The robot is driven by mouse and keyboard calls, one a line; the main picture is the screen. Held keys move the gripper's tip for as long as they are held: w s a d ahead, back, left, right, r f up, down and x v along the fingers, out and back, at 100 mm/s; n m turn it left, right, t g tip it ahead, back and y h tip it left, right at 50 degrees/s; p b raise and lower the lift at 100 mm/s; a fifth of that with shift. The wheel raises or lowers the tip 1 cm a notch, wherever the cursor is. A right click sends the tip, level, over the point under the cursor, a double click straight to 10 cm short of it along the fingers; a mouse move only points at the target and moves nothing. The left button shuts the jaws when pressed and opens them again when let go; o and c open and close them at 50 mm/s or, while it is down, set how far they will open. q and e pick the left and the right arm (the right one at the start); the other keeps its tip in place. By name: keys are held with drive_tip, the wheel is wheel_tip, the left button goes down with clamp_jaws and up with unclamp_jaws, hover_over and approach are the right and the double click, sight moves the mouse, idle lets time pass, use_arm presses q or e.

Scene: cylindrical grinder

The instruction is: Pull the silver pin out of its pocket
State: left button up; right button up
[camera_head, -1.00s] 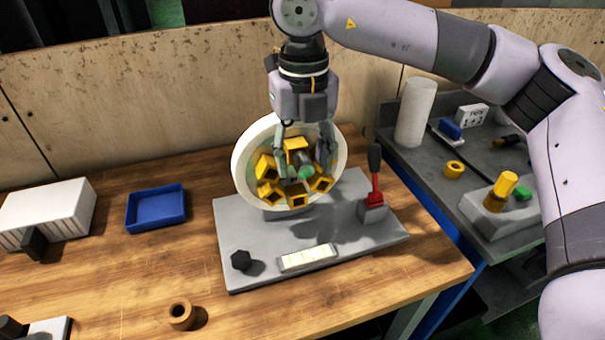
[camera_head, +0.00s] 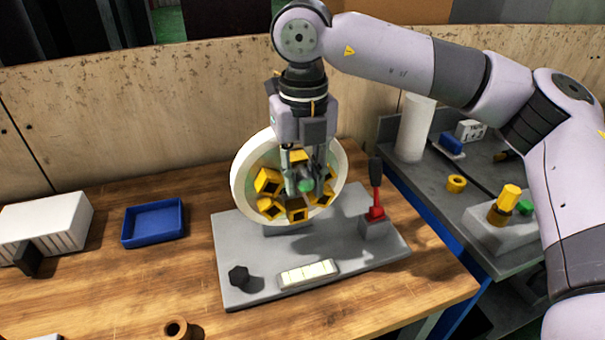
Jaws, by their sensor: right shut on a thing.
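A white ring-shaped drum (camera_head: 240,190) stands upright on a grey base plate and holds several yellow blocks (camera_head: 297,210) with square pockets. My right gripper (camera_head: 306,188) points down in front of the drum, its two fingers either side of the silver pin (camera_head: 305,172). It is shut on the pin, a grey piece with a green end facing the camera. The fingers and the yellow blocks partly hide the pin. I cannot tell how much of it sits in a pocket. My left gripper is not in view.
The grey base plate (camera_head: 255,290) carries a red lever (camera_head: 376,205) with a black handle, a pale slotted strip (camera_head: 308,273) and a black knob (camera_head: 239,276). A blue tray (camera_head: 153,222) lies left. A side bench (camera_head: 430,185) stands right.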

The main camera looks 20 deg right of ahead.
clamp_jaws()
drive_tip(key=shift+s, duration=0.3)
drive_tip(key=shift+s+d+b, duration=0.1)
drive_tip(key=shift+s+b, duration=1.35)
drive_tip(key=shift+s, duration=1.15)
drive_tip(key=shift+s, duration=0.1)
